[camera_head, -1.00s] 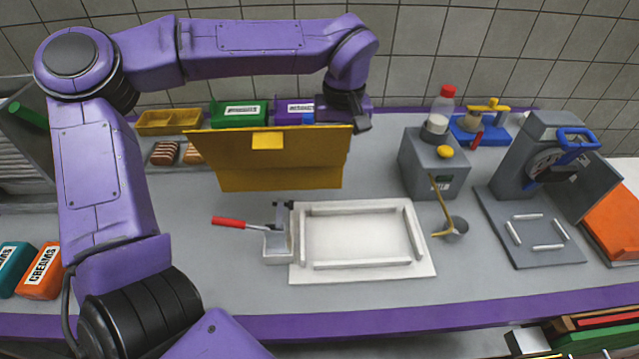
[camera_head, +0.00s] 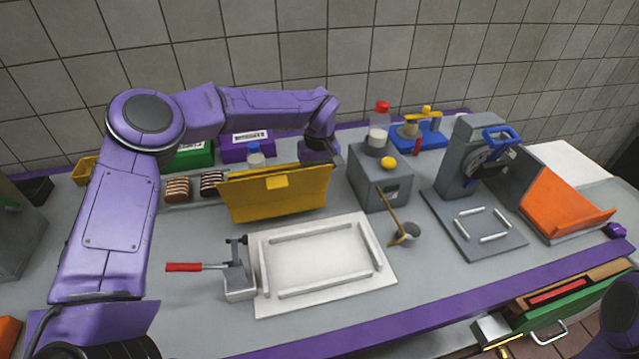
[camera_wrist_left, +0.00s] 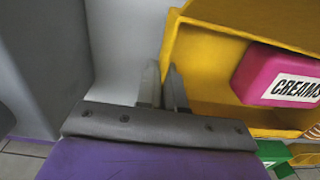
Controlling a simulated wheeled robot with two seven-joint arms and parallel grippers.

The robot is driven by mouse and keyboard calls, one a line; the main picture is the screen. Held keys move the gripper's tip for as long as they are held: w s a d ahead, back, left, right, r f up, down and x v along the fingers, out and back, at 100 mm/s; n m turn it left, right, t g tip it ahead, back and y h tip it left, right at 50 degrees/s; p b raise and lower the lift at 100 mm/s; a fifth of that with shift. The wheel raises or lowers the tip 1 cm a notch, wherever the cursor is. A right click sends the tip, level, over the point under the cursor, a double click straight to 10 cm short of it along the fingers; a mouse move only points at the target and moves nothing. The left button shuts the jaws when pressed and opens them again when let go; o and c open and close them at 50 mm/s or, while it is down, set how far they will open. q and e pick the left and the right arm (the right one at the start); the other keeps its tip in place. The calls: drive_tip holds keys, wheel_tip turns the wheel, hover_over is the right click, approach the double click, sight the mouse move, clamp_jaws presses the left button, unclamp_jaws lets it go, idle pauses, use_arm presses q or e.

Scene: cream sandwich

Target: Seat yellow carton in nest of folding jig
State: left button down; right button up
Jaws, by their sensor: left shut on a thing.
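The yellow carton (camera_head: 275,202) is in my left gripper (camera_head: 318,152), at the carton's upper right edge. In the left wrist view the fingers (camera_wrist_left: 163,88) lie close together at the carton's (camera_wrist_left: 185,52) edge. The carton is behind the white plate (camera_head: 385,283), which has raised rails in a rectangle and appears to be the folding jig's nest. I cannot tell whether the carton touches the counter. The jig's rectangle is empty. A clamp with a red handle (camera_head: 183,267) stands at its left edge. My right gripper is not seen.
A grey box with a yellow button (camera_head: 388,163) stands right of the carton, with a ladle cup (camera_head: 405,236) before it. A grey press (camera_head: 470,150) stands farther right. A bottle (camera_head: 255,157) stands behind the carton. A pink pack (camera_wrist_left: 280,76) shows within the yellow outline.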

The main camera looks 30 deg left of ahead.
use_arm(q)
drive_tip(key=shift+w+f, duration=0.15)
drive_tip(key=shift+f, duration=0.8)
drive_tip(key=shift+w+f, duration=0.1)
drive_tip(key=shift+f, duration=0.8)
drive_tip(key=c, duration=1.3)
unclamp_jaws()
drive_tip(key=shift+f, duration=0.1)
drive_tip(key=shift+o, duration=0.2)
